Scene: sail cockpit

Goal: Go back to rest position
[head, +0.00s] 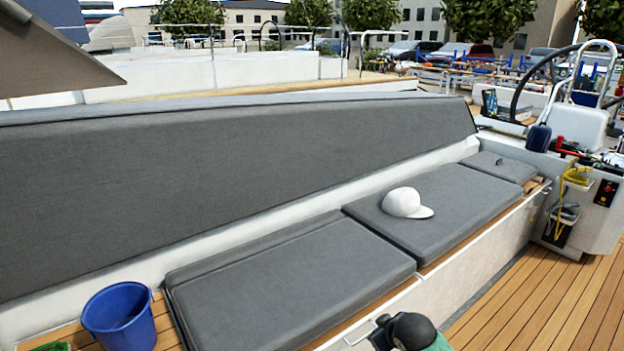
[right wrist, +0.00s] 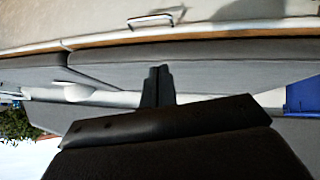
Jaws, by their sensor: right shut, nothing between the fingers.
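My right gripper (right wrist: 160,72) shows in the right wrist view, its two dark fingers together with nothing between them. It is in front of the grey bench cushions, apart from them as far as I can tell. The right wrist view looks upside down. My left gripper is in neither view. The grey seat cushions (head: 290,285) lie flat on the bench in the head view, and a white cap (head: 404,203) rests on the farther one.
A blue bucket (head: 120,318) stands at the bench's near left end. A metal handle (right wrist: 150,19) sits on the pale bench front. The steering wheel (head: 530,85) and a white console (head: 597,205) with a yellow rope are at right. The wooden deck (head: 540,310) is clear.

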